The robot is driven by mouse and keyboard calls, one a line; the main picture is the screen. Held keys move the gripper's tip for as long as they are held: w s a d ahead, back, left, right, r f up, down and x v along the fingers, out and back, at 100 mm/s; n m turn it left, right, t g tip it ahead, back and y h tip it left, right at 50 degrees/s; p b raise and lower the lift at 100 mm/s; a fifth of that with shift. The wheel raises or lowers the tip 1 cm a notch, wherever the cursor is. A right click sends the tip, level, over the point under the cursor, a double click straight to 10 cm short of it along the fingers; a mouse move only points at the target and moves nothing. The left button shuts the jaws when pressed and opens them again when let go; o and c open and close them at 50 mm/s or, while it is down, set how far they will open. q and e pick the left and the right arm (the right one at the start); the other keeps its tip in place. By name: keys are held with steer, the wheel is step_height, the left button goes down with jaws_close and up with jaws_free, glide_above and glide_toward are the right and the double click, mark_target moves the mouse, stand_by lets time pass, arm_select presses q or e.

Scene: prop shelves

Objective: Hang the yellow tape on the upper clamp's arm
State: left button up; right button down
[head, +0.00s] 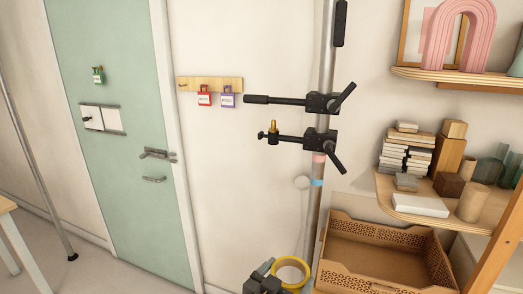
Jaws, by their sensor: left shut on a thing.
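The yellow tape (291,258) is a ring near the bottom centre of the head view. My left gripper (268,274) is shut on its left side and holds it up, with the hole facing me. The upper clamp (320,102) is black and fixed on a grey vertical pole (327,60). Its straight arm (275,100) points left and is bare. The tape hangs well below this arm, apart from it. My right gripper is not in view.
A lower clamp (308,138) with a brass-coloured stud sits just under the upper one. Red and purple tags (204,99) hang on a wooden hook rail (225,82) to the left. A cardboard-brown crate (375,254) and laden shelves (485,206) stand right of the pole.

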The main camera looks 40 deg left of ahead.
arm_select(q)
steer(key=shift+w, duration=0.15)
steer(key=w+a+r+n+g+y+p, duration=0.1)
steer(key=w+a+r+n+p, duration=0.2)
steer(key=w+a, duration=0.35)
steer(key=w+a+r+n+g+y+p, duration=0.1)
steer(key=w+a+r+n, duration=0.35)
steer(key=a, duration=0.35)
steer(key=w+a+r+n+g+y+p, duration=0.1)
steer(key=w+a+r+n+p, duration=0.15)
steer(key=w+a+r, duration=0.45)
steer(key=w+a+r+n+h+p, duration=0.2)
steer(key=a+r+n+p, duration=0.3)
steer(key=a+r, duration=1.4)
steer(key=r+n, duration=0.2)
steer(key=n, duration=0.2)
steer(key=shift+n+g, duration=0.3)
steer(key=shift+g, duration=0.1)
steer(key=shift+w+d+f, duration=0.1)
steer(key=shift+w+d, duration=0.05)
